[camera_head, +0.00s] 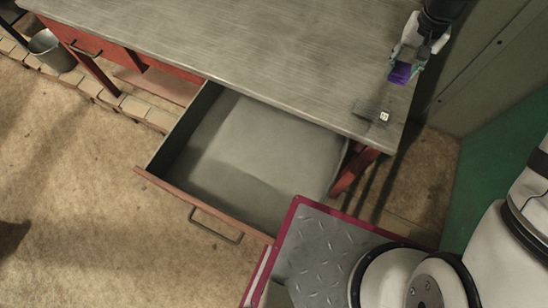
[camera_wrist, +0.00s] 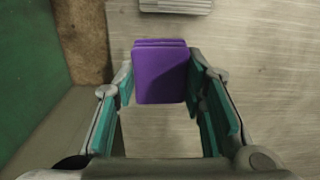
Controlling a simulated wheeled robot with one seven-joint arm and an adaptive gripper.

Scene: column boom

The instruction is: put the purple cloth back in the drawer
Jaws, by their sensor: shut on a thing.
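The purple cloth (camera_head: 400,72) is a small folded block held in my gripper (camera_head: 404,66) above the right end of the workbench. In the wrist view the cloth (camera_wrist: 160,72) sits between the two teal-padded fingers of my gripper (camera_wrist: 160,85), which is shut on it. The drawer (camera_head: 170,134) under the bench is pulled open. Its grey floor is bare in the part I can see. The drawer is below and to the left of my gripper in the head view.
The grey workbench top (camera_head: 230,50) is mostly clear. A small dark item with a white outlet-like mark (camera_head: 372,113) lies near its front right corner. A metal bucket (camera_head: 50,50) stands at the far left. A cabinet (camera_head: 490,75) stands at right.

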